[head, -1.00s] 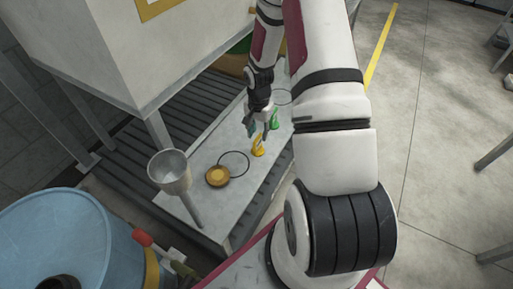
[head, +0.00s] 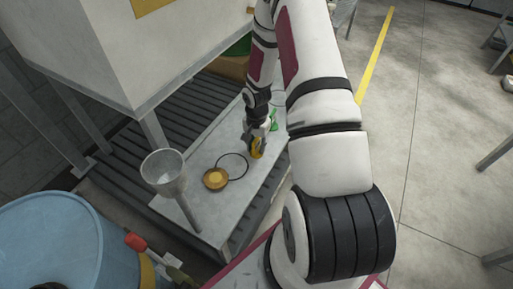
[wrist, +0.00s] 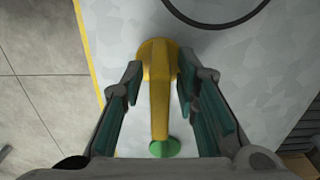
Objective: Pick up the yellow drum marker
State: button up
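The yellow drum marker (head: 257,151) stands on the grey bench top, partly hidden by my gripper (head: 259,138) in the head view. In the wrist view the marker (wrist: 159,88) shows as a yellow round end with a long narrow part. My gripper (wrist: 162,87) is open there, with one green-padded finger on each side of the marker. Gaps show between the marker and both pads, narrower on the right. A green item (head: 273,120) stands just beyond it on the bench, and it also shows in the wrist view (wrist: 165,148).
A blue drum (head: 45,225) is at lower left. A large white cabinet (head: 105,50) overhangs the bench's left side.

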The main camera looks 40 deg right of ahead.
grip_shut()
jog(key=shift+r, duration=0.1)
